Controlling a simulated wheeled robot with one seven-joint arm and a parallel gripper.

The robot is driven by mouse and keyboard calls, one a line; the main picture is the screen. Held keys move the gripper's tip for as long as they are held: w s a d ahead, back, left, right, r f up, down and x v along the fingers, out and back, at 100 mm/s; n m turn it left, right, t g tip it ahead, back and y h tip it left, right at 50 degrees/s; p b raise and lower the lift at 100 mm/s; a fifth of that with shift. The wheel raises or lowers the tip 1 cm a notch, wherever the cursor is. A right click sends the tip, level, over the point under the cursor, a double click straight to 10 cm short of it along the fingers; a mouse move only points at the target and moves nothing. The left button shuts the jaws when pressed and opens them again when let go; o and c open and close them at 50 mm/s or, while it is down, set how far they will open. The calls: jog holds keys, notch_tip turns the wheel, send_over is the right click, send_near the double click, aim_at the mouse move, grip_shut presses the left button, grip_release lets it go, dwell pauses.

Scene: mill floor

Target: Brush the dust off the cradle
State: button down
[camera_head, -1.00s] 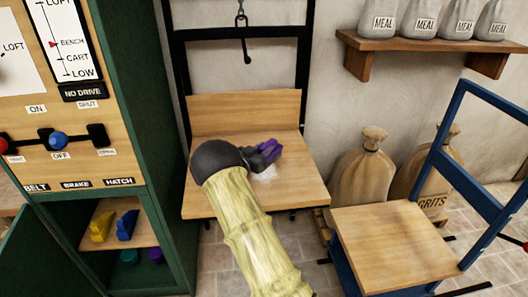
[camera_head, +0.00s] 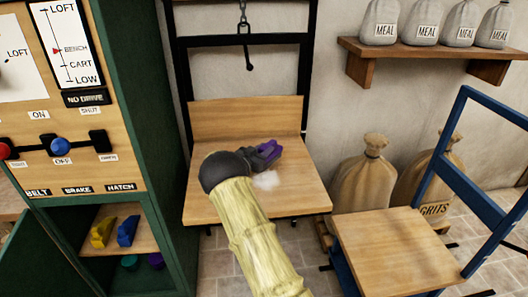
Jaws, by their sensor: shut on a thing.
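The cradle (camera_head: 304,198) appears to be the wooden platform with a raised back board, set in a black frame under a hook. A white dust patch (camera_head: 265,181) lies on its middle. My gripper (camera_head: 257,157) is over the platform, just behind the dust, at the end of my pale, bamboo-like arm. It is shut on a purple thing (camera_head: 269,150), which looks like the brush. My wrist hides part of it, and I cannot tell whether it touches the wood.
A green cabinet (camera_head: 138,120) with levers and an open lower shelf stands at left. A hook (camera_head: 249,62) hangs above the platform. A blue cart (camera_head: 396,245) stands at right, before grain sacks (camera_head: 363,183). A wall shelf (camera_head: 430,52) holds meal sacks.

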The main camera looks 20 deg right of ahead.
jog(key=shift+a+r, duration=0.1)
jog(key=shift+w+a+r, duration=0.1)
jog(key=shift+w+a, duration=0.15)
jog(key=shift+a, duration=0.6)
jog(key=shift+s+p, duration=0.1)
jog(key=shift+p, duration=0.2)
jog(key=shift+s+a+r+p, duration=0.1)
jog(key=shift+s+a+p, duration=0.15)
jog(key=shift+s, duration=0.6)
jog(key=shift+s+a+p, duration=0.2)
jog(key=shift+s, duration=0.6)
jog(key=shift+s+a+r+p, duration=0.1)
jog(key=shift+s+a+p, duration=0.15)
jog(key=shift+s, duration=0.65)
jog(key=shift+s+a+p, duration=0.15)
jog(key=shift+s+a, duration=0.1)
jog(key=shift+s, duration=0.6)
jog(key=shift+s+a+r+p, duration=0.15)
jog(key=shift+s+a, duration=0.1)
jog(key=shift+s, duration=0.65)
jog(key=shift+s+a+f+p, duration=0.15)
jog(key=shift+s+a, duration=0.1)
jog(key=shift+s, duration=0.6)
